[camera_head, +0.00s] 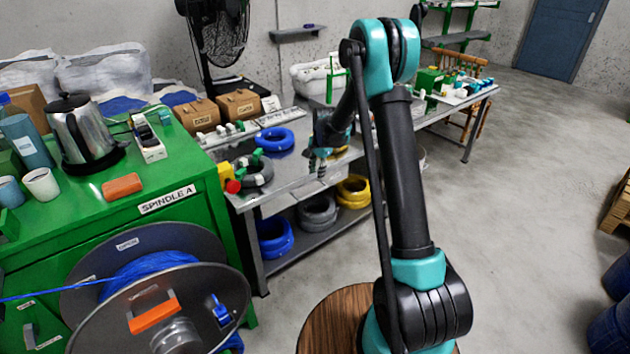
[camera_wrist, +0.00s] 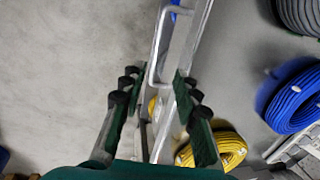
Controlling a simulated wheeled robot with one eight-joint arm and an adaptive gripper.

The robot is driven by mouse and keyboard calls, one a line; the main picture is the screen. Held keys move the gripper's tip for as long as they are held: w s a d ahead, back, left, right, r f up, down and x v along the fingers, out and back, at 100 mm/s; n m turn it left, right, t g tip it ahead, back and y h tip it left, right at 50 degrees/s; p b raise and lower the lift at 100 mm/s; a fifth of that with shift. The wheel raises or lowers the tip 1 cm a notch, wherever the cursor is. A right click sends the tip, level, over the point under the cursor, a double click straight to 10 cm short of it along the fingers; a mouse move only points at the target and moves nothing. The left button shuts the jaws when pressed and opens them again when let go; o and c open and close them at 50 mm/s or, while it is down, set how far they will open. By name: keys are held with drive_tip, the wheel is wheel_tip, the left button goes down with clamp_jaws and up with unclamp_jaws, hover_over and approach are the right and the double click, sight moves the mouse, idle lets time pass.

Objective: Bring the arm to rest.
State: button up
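My arm rises from a round wooden-topped base and bends over at a teal elbow in the head view. My gripper (camera_head: 318,168) hangs at the front edge of the grey metal table (camera_head: 290,181), fingers pointing down. In the wrist view my gripper (camera_wrist: 158,90) has its two fingers apart, with nothing held between them. A pale metal edge with a handle-like loop (camera_wrist: 160,50) shows beyond and between the fingers. I cannot tell whether the fingers touch it.
A blue coil (camera_head: 275,139) lies on the table, with blue, grey and yellow coils (camera_head: 353,191) on the shelf below. The green bench (camera_head: 95,215) with kettle (camera_head: 82,132) and cable spool (camera_head: 150,290) stands left. Open floor (camera_head: 530,200) lies right.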

drive_tip(key=shift+s+d+r, duration=0.1)
drive_tip(key=shift+r, duration=0.75)
drive_tip(key=s+d+r+n, duration=0.3)
drive_tip(key=s+d+r, duration=0.35)
drive_tip(key=s, duration=0.35)
drive_tip(key=s+d+n+t, duration=0.1)
drive_tip(key=s+d+n, duration=0.3)
drive_tip(key=s, duration=1)
drive_tip(key=s+d+n+t+h, duration=0.1)
drive_tip(key=s+d+n, duration=0.2)
drive_tip(key=s, duration=1.1)
drive_tip(key=shift+s+d+n, duration=0.35)
drive_tip(key=shift+d+n, duration=0.05)
drive_tip(key=shift+d, duration=0.5)
drive_tip(key=shift+f, duration=0.1)
